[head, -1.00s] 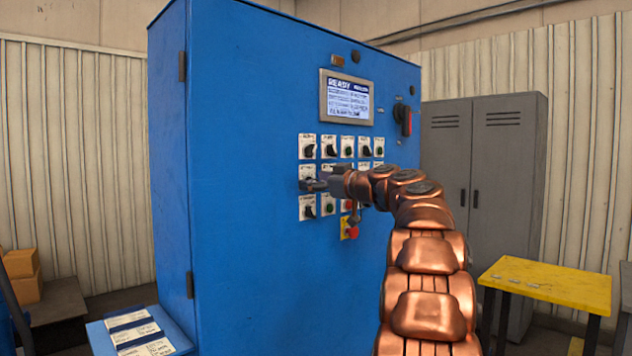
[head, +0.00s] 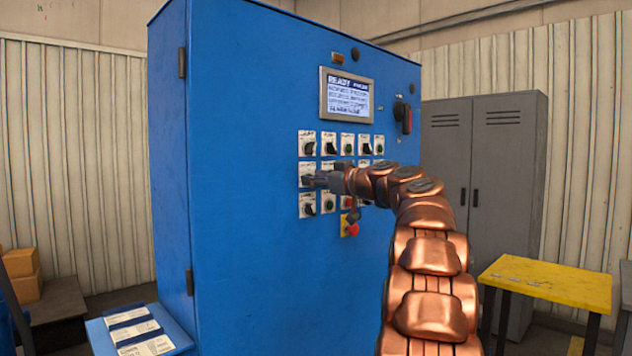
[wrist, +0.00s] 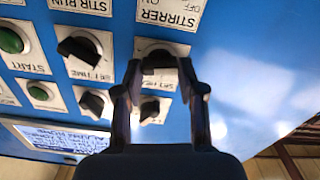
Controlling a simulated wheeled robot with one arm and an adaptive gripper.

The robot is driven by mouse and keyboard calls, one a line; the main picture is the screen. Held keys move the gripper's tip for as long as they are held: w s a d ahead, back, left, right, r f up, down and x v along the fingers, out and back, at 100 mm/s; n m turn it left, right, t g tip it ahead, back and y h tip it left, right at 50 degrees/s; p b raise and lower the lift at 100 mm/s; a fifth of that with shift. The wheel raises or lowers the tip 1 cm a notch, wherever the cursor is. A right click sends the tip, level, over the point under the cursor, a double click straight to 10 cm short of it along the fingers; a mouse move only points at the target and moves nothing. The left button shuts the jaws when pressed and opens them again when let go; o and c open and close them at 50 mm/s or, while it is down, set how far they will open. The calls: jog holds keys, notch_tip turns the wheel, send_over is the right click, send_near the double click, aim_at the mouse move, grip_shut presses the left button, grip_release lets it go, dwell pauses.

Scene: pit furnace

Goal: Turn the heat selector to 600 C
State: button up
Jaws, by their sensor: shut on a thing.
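The heat selector (wrist: 157,62) is a dark knob on a white plate in the middle row of the panel. Its label is partly covered in the wrist view but seems to read SET HEAT. My gripper (wrist: 158,70) has one finger on each side of this knob and is shut on it. In the head view my gripper (head: 312,180) is against the left column of controls and hides most of the knob, so its pointed setting cannot be read. The display (head: 347,97) is lit and its top line reads READY; the smaller lines are unreadable.
Other controls crowd close by: the SET TIME knob (wrist: 80,47), green START button (wrist: 10,40) and red stop button (head: 350,229). The blue cabinet (head: 240,200) holds the panel. A yellow table (head: 550,283) and grey locker (head: 475,170) stand right.

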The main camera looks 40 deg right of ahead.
jog(key=shift+m+b, duration=0.7)
jog(key=shift+b, duration=0.3)
jog(key=m+p, duration=0.5)
jog(key=m, duration=0.2)
jog(key=m+p, duration=0.5)
jog(key=m, duration=0.2)
jog(key=m+p, duration=0.6)
jog(key=m, duration=0.1)
jog(key=shift+d+f+m, duration=0.25)
jog(key=shift+d+m, duration=0.05)
jog(key=shift+m, duration=0.1)
jog(key=shift+f, duration=0.1)
jog(key=o, duration=1.1)
